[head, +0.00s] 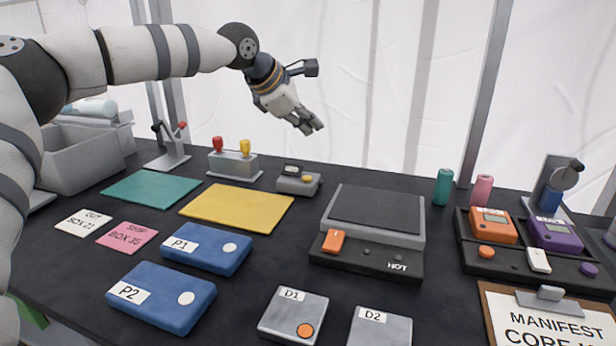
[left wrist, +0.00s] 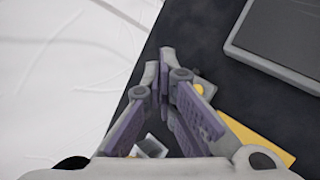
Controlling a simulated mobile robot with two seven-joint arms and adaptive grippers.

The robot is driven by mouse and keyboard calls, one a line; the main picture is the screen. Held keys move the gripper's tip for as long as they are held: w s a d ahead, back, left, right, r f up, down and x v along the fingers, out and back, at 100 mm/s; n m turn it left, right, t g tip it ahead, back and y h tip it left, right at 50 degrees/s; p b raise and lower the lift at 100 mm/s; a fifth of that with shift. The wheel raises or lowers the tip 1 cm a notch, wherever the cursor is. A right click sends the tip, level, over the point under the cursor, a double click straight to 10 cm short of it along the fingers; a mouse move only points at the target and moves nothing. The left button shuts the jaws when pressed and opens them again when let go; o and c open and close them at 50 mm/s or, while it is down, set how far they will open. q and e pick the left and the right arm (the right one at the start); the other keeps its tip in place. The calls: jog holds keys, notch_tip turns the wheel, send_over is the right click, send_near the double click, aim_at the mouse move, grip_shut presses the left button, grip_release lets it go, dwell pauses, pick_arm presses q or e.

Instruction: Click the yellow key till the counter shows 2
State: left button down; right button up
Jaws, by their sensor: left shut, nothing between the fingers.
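The small grey counter box (head: 298,184) stands at the back of the table, right of the yellow mat. Its dark display (head: 291,169) is too small to read. The yellow key (head: 307,178) is on its right side, with nothing touching it. My left gripper (head: 312,128) is shut and empty, in the air above and behind the box, fingers pointing down to the right. In the left wrist view its closed fingers (left wrist: 165,58) hide part of the table. A grey-white piece shows below them, but I cannot tell if it is the counter. My right gripper is not in view.
A box with red and yellow levers (head: 232,163) stands left of the counter. The hot plate (head: 375,215) is to its right, the yellow mat (head: 237,208) in front. Blue pads P1 (head: 207,250) and P2 (head: 160,298) lie nearer. The air around my left gripper is clear.

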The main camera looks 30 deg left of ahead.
pick_arm(q)
send_over(309, 179)
notch_tip(309, 179, down, 7)
jog(key=shift+f+b, duration=0.2)
jog(key=shift+b, duration=0.15)
jog(key=shift+f, duration=0.6)
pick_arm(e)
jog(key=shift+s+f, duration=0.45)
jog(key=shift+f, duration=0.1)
pick_arm(q)
jog(key=shift+f, duration=0.4)
jog(key=shift+f, duration=0.55)
dwell(0.9)
jog(key=shift+r, duration=0.95)
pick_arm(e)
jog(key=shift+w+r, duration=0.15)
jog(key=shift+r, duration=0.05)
